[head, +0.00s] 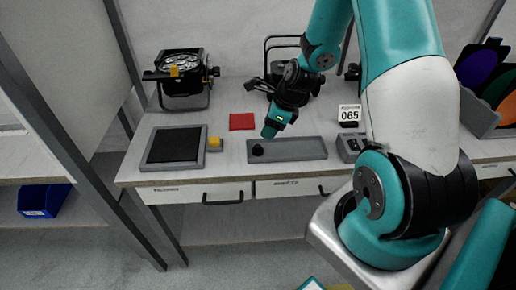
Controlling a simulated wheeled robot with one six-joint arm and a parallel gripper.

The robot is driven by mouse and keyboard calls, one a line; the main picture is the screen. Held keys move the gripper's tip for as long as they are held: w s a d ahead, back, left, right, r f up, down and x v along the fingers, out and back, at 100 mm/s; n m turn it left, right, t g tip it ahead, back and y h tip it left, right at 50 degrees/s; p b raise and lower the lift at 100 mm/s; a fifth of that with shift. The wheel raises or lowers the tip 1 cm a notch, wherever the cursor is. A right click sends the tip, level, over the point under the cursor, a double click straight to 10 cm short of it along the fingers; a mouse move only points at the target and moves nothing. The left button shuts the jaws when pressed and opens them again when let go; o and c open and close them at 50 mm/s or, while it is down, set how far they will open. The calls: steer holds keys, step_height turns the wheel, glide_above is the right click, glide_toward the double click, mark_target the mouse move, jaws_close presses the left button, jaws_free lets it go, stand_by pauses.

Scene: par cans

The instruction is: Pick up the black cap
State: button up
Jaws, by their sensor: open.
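The black cap (257,150) is small, dark and rounded. It sits at the left end of a shallow grey tray (302,149) on the workbench. My gripper (252,85) shows small in the head view, with dark fingers apart and pointing left. It appears empty. It is held above the bench, behind and above the cap and apart from it. The teal end of my wrist hangs just above and right of the cap in the picture. The fingertips are too small to see in detail.
A par can (182,75) stands back left, another partly behind my arm.

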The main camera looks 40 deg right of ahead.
mark_target(257, 146)
steer(key=x, duration=0.5)
steer(key=p+x, duration=0.1)
steer(key=x, duration=0.2)
steer(key=shift+a+r, duration=0.1)
steer(key=shift+a, duration=0.15)
steer(key=c, duration=0.6)
